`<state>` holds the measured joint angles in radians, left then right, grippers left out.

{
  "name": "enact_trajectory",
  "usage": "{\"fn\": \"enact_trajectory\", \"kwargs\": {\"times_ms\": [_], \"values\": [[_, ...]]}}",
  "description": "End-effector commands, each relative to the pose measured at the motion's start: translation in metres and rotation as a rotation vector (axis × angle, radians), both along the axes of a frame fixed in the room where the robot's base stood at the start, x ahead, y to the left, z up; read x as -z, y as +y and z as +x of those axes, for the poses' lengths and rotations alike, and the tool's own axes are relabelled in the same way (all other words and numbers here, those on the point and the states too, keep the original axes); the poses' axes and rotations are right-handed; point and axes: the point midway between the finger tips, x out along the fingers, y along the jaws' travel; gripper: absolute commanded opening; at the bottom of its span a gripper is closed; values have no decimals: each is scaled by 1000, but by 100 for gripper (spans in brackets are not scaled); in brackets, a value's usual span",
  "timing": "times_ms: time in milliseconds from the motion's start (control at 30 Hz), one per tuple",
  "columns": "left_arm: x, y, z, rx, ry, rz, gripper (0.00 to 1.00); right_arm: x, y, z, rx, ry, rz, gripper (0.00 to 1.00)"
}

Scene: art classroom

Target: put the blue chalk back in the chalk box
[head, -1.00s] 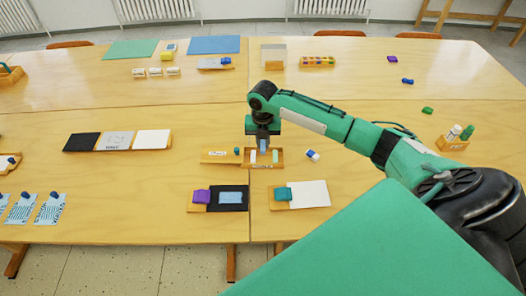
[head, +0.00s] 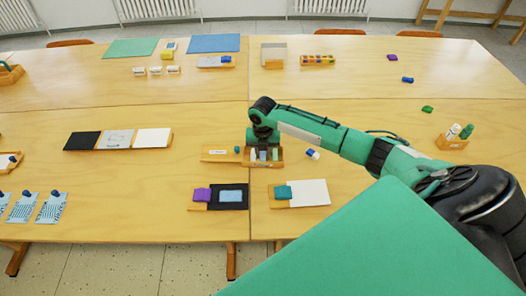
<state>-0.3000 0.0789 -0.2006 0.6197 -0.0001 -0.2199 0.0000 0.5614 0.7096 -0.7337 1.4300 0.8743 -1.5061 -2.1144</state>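The chalk box (head: 264,166) is a small wooden tray near the middle of the table, with pale chalk sticks standing in it. My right gripper (head: 263,148) points down over the box and is shut on the blue chalk (head: 263,156). The chalk is upright, its lower end inside the box between pale sticks; whether it touches the bottom cannot be seen. The fingertips are small and partly hidden. My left gripper is not in view.
A white and blue piece (head: 313,154) lies to the right. Clay trays (head: 285,204) stand in front.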

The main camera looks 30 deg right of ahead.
Motion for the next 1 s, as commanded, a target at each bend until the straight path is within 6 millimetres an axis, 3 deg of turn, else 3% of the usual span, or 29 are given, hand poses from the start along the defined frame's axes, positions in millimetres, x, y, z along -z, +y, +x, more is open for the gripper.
{"fn": "enact_trajectory", "kwargs": {"times_ms": [367,800,1000], "values": [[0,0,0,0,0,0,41,-11,-1,1,1,-2,0,24],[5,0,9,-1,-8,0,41,-98,0,1,0,-4,0,24],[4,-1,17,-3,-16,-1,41,-120,0,0,0,0,0,24]]}}
